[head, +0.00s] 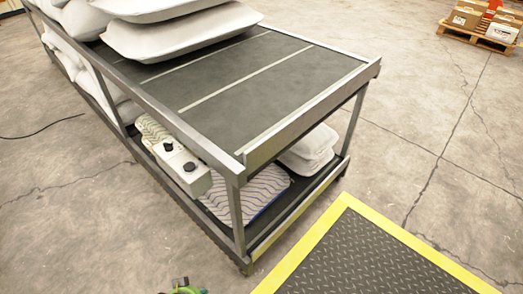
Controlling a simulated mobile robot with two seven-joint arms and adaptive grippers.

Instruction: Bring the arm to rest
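Neither of my grippers shows in the head view. A metal table (290,100) with a dark top and pale stripes stands ahead, running away to the upper left. White pillows (180,30) lie in a stack at its far left end, partly cut off by the top edge. The near part of the table top is bare.
A yellow-edged black mat (365,260) lies at the lower right. Boxes on a pallet (485,22) stand far right. Concrete floor is open around.

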